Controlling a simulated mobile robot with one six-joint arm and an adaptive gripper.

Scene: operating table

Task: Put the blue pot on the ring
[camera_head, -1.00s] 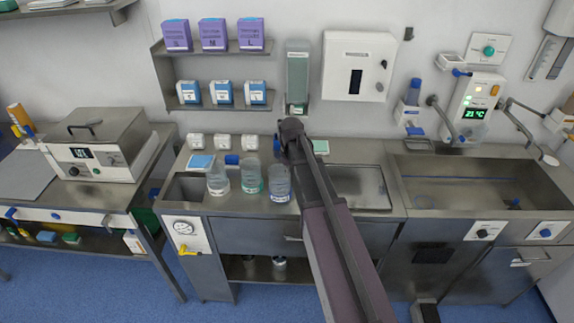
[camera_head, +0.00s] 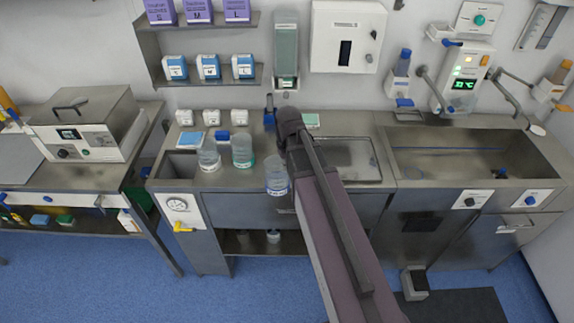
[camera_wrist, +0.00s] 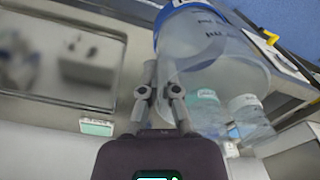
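The blue pot, a clear pot with a blue band (camera_head: 277,180), hangs in front of the counter's front edge in the head view. In the wrist view the blue pot (camera_wrist: 215,48) is large and tilted in the picture, at the fingertips. My gripper (camera_wrist: 162,75) appears shut on its wall, one finger seen partly through the clear plastic. In the head view my arm's end (camera_head: 290,128) hides most of the gripper. I cannot make out a ring in either view.
Two other clear pots, one plain (camera_head: 209,157) and one green-banded (camera_head: 243,152), stand on the counter (camera_head: 225,180) left of my arm. A flat tray (camera_head: 350,160) and a sink (camera_head: 470,155) lie to the right. A wall dispenser (camera_head: 286,50) hangs behind.

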